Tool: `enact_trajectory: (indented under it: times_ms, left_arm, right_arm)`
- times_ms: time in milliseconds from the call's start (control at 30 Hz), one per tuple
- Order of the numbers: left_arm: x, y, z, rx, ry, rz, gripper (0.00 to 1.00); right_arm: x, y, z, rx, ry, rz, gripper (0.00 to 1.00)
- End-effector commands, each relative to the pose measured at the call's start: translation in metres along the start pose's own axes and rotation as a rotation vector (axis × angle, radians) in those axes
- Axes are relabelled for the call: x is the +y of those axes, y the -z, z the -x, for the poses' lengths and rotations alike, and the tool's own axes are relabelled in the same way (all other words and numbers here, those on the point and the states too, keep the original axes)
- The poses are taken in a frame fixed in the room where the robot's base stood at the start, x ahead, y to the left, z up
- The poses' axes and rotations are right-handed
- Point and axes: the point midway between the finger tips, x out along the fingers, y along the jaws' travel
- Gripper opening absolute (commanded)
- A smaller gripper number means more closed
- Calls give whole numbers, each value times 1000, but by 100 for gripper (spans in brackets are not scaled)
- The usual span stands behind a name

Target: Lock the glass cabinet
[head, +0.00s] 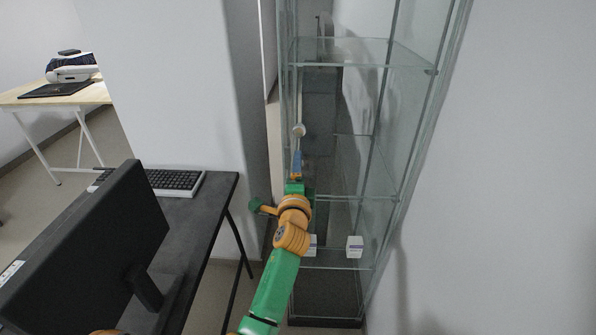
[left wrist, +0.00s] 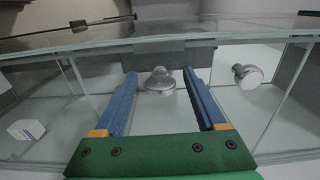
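The glass cabinet (head: 365,125) stands upright in the middle of the head view, with clear panes and shelves. A pale round knob (head: 299,130) shows on its left front side, just beyond my left gripper (head: 297,165). In the left wrist view my left gripper (left wrist: 165,92) has its two blue fingers spread. A domed silver metal piece (left wrist: 160,81) lies between and just past the fingertips, with no finger visibly touching it. A second round silver knob (left wrist: 249,77) is to the right, outside the fingers. My right gripper is out of view.
White boxes (head: 354,246) sit on the cabinet's lower shelf. A dark desk (head: 205,222) with a monitor (head: 85,255) and keyboard (head: 175,182) is at the left. A white wall (head: 520,180) is close on the right. A wooden table (head: 85,97) stands far left.

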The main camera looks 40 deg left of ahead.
Motion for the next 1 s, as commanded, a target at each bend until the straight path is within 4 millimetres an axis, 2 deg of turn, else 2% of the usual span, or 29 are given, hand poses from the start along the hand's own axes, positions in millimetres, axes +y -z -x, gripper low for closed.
enact_trajectory:
  times_ms: [67, 300, 400, 867, 933, 967, 1000]
  left_arm:
    - [0, 0, 5, 1, 0, 0, 73]
    - [2, 0, 54, 2, -1, 2, 73]
    - [2, 1, 66, 2, -1, 1, 73]
    - [1, 1, 71, 2, -2, 1, 73]
    - [14, 7, 71, 23, -32, 13, 73]
    - [28, 12, 71, 42, -61, 25, 73]
    - [53, 22, 73, 77, -119, 51, 73]
  right_arm:
    - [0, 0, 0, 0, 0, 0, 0]
    - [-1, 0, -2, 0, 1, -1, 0]
    - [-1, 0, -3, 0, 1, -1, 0]
    - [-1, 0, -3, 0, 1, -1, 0]
    - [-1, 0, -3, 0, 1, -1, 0]
    - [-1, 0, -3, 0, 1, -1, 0]
    - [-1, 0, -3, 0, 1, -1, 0]
